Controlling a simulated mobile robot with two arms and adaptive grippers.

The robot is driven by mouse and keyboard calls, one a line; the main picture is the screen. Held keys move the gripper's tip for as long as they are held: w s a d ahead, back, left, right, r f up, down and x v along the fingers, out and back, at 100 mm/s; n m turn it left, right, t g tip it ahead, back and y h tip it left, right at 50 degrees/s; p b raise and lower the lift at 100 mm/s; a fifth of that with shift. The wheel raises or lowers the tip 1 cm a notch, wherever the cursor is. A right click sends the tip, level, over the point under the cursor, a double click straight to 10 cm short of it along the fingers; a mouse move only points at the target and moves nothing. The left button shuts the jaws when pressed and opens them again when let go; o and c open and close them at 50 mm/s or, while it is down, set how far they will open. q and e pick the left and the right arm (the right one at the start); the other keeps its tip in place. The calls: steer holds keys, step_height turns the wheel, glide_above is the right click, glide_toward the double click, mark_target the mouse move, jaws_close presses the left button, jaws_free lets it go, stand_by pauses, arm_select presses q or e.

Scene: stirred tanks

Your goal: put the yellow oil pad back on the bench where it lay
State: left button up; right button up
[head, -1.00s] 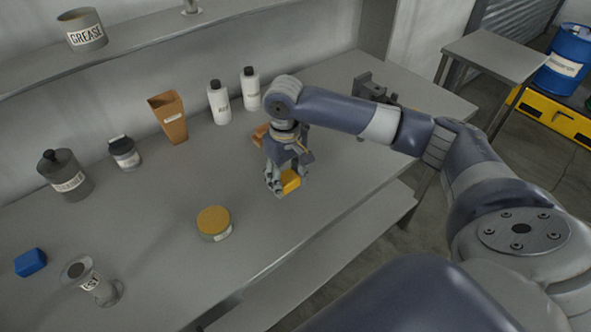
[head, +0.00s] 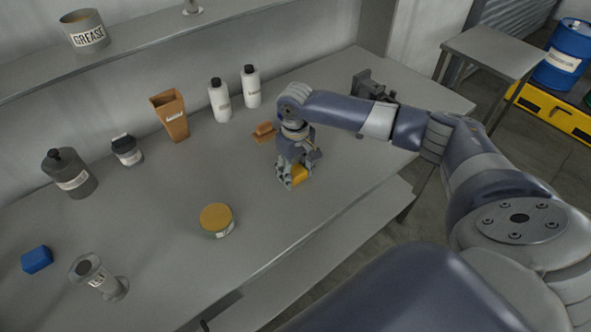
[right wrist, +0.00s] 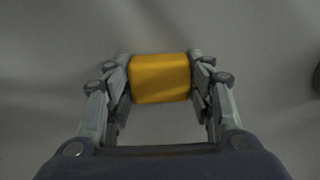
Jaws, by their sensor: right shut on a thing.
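The yellow oil pad (head: 299,174) is between the fingers of my right gripper (head: 291,178), low over the grey bench (head: 330,215) near its front edge. In the right wrist view the pad (right wrist: 160,78) is a yellow block with both fingers of my right gripper (right wrist: 160,85) closed on its sides. I cannot tell whether the pad touches the bench. My left gripper is not in view.
An orange-brown block (head: 264,133) lies behind the gripper. A yellow-lidded tin (head: 217,220) stands to the left. White bottles (head: 219,101), a brown container (head: 171,115) and a dark vise-like fixture (head: 366,84) stand farther back. The bench around the pad is clear.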

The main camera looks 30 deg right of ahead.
mark_target(295, 171)
steer(key=o, duration=0.8)
steer(key=shift+o, duration=0.7)
arm_select(q)
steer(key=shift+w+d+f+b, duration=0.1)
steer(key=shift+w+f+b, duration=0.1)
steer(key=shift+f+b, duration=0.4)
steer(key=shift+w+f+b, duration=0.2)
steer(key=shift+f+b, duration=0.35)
steer(key=shift+b, duration=0.05)
arm_select(e)
step_height(295, 171, up, 12)
steer(key=shift+r, duration=0.1)
